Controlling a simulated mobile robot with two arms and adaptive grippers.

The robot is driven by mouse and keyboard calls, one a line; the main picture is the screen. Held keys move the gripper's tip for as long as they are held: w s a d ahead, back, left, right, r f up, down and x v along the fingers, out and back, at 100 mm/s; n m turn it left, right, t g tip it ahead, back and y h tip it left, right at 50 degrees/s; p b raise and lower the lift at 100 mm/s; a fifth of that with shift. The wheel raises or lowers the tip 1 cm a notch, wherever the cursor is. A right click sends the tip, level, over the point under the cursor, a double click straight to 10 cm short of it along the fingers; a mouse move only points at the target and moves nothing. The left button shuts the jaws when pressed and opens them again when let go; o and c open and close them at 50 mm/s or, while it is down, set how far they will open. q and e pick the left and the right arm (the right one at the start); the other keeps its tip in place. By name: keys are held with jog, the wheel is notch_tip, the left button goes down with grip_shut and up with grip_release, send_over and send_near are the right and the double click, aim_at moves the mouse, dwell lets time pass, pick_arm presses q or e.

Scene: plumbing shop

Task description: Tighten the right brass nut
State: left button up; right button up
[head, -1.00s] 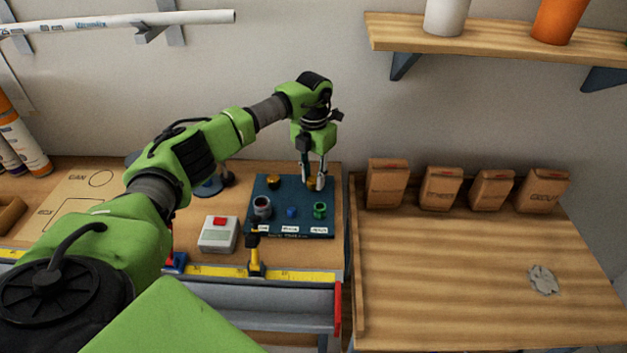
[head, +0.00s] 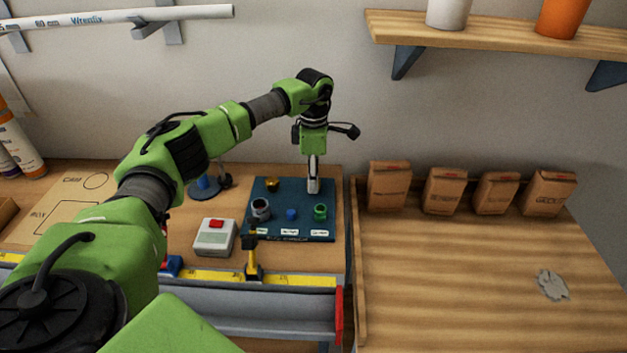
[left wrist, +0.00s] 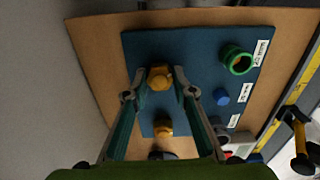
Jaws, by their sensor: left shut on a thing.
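The right brass nut (left wrist: 160,78) sits on the blue board (left wrist: 195,45). In the left wrist view the two fingers of my left gripper (left wrist: 158,86) stand on either side of it, shut on it. In the head view my left gripper (head: 313,188) points straight down at the board's back right, and its fingers hide that nut. The other brass nut (head: 272,184) sits at the board's back left, free of the gripper; it also shows in the left wrist view (left wrist: 163,127). My right gripper is not in view.
The board also bears a grey ring (head: 261,208), a blue piece (head: 291,214) and a green ring (head: 320,211). A grey box with a red button (head: 215,236) and a yellow-black tool (head: 252,257) are close by. Paper bags (head: 388,187) line the clearer right bench.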

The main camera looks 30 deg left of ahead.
pick_arm(q)
jog(key=m+b, duration=0.1)
jog(key=m, duration=0.5)
jog(key=shift+w+r, duration=0.1)
dwell(0.6)
jog(key=o, duration=1.1)
notch_tip(320, 180, up, 12)
